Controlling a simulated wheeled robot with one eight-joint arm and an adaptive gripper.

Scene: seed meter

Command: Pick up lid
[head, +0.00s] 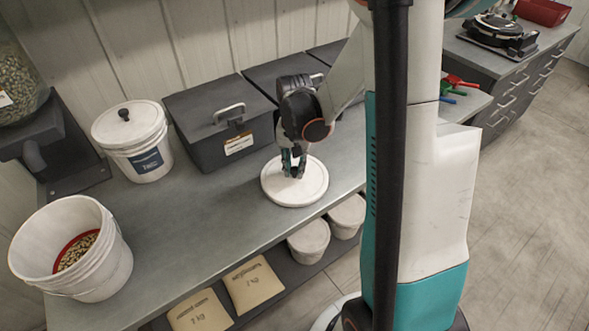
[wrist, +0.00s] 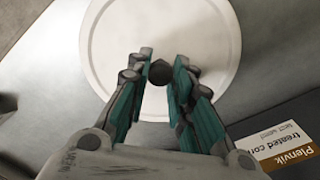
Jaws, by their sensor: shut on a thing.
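The round white lid (head: 294,182) is at the front part of the grey bench, in front of the dark lidded bins. It also fills the upper middle of the wrist view (wrist: 205,40). My gripper (head: 293,172) is above the lid's centre, pointing down. In the wrist view my gripper (wrist: 160,72) has its teal fingers on either side of the lid's dark knob (wrist: 160,73), shut on it. I cannot tell whether the lid touches the bench or is slightly raised.
An open white bucket (head: 72,250) with seeds stands at the bench's left front. A lidded white bucket (head: 133,140) stands behind it. Dark bins (head: 215,110) line the wall close behind the lid. Paper bags (head: 252,284) and white tubs (head: 309,241) are on the shelf below.

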